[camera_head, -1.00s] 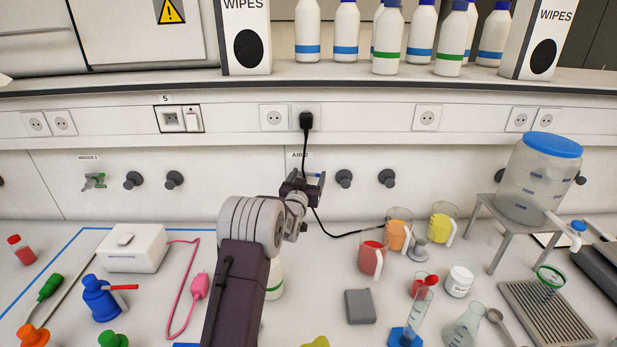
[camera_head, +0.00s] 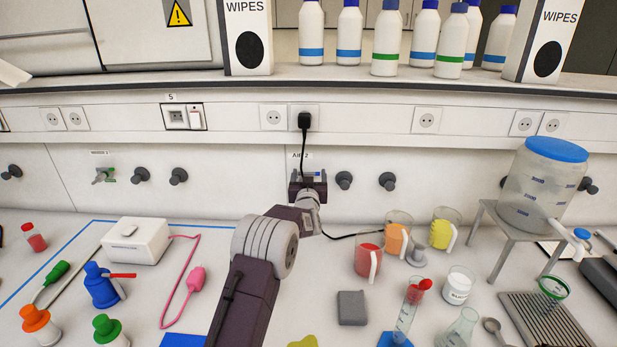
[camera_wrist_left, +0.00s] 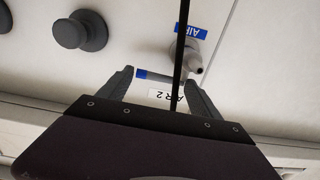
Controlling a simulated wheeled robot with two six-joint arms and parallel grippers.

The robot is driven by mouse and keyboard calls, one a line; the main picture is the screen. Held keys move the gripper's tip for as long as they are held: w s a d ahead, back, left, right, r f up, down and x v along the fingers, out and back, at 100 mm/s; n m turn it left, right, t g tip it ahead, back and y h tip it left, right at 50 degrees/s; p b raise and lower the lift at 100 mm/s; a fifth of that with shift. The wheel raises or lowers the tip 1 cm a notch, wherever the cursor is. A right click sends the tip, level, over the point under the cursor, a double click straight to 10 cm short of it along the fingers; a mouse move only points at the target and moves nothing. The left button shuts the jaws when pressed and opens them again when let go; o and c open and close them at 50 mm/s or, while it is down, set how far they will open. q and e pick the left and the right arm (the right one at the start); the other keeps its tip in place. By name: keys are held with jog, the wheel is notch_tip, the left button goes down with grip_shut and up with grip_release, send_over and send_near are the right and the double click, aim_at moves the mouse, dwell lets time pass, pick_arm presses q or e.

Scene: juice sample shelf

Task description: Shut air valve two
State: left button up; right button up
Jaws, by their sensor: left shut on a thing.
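Air valve two sits on the back wall under its "AIR 2" label (camera_head: 301,155). In the head view my left gripper (camera_head: 308,178) covers most of it, with a bit of the blue handle showing between the fingers. In the left wrist view the grey valve body (camera_wrist_left: 192,58) with its blue AIR tag is just beyond the fingertips. The blue handle (camera_wrist_left: 152,76) lies between the two fingers of the left gripper (camera_wrist_left: 165,85), which is shut on it. A black cable crosses in front and hides part of the handle. My right gripper is not in view.
The black cable (camera_head: 303,145) hangs from a wall socket past the valve to the bench. Dark round knobs (camera_head: 344,181) stand to the right of it. Beakers with red (camera_head: 367,262), orange and yellow liquid stand on the bench below right.

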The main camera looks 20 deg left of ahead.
pick_arm(q)
jog(key=shift+f, duration=0.2)
jog(key=o, duration=2.1)
jog(key=shift+a, duration=0.1)
jog(key=shift+c, duration=0.2)
jog(key=b+v, duration=0.2)
jog(key=v, duration=0.6)
jog(key=shift+s+d, duration=0.3)
